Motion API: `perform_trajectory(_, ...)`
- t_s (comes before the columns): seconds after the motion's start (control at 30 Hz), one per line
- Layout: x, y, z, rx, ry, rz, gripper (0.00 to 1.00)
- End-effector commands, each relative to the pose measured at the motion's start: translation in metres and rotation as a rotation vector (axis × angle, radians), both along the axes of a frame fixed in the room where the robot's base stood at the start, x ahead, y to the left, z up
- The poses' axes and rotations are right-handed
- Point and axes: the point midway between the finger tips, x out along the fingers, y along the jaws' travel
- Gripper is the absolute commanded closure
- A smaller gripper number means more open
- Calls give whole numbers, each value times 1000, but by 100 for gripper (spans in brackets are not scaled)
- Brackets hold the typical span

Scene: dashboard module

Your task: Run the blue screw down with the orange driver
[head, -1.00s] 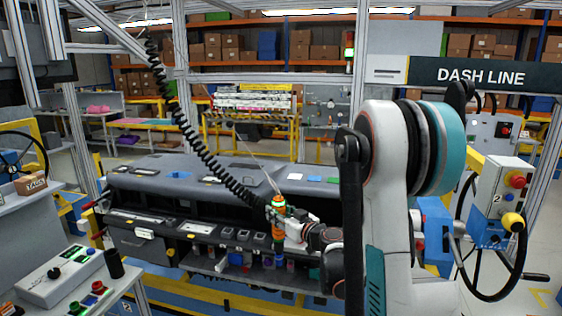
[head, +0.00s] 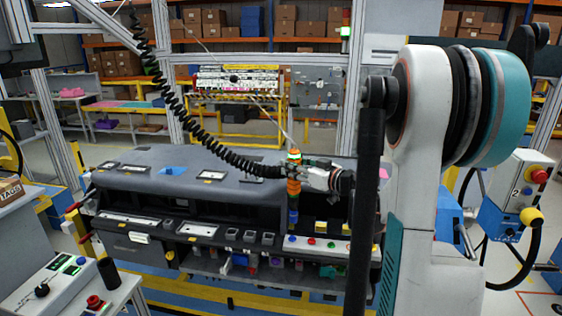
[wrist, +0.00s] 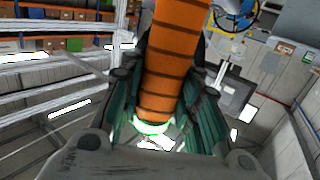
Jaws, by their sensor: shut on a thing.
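The orange driver (head: 293,186) is upright above the front of the dashboard module (head: 205,200), with a lit green ring near its top and a blue part at its lower end. My gripper (head: 297,178) is shut around its body. In the wrist view the ribbed orange driver (wrist: 172,65) fills the space between my fingers, and the green ring glows below it. A small blue spot (head: 291,239), which may be the blue screw, shows on the front panel just below the driver, with a gap between them. Contact is not visible.
Green (head: 311,241) and red spots lie along the same panel. A control box (head: 50,285) stands front left. Small coloured parts fill the shelf (head: 250,265) below the module.

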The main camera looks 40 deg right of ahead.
Motion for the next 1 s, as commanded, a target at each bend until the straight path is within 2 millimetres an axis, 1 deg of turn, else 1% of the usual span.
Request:
perform_trajectory(0.67, -2, -1, 0, 1, -8, 0, 100)
perform_trajectory(1.0, -2, -1, -18, 1, -7, 0, 100)
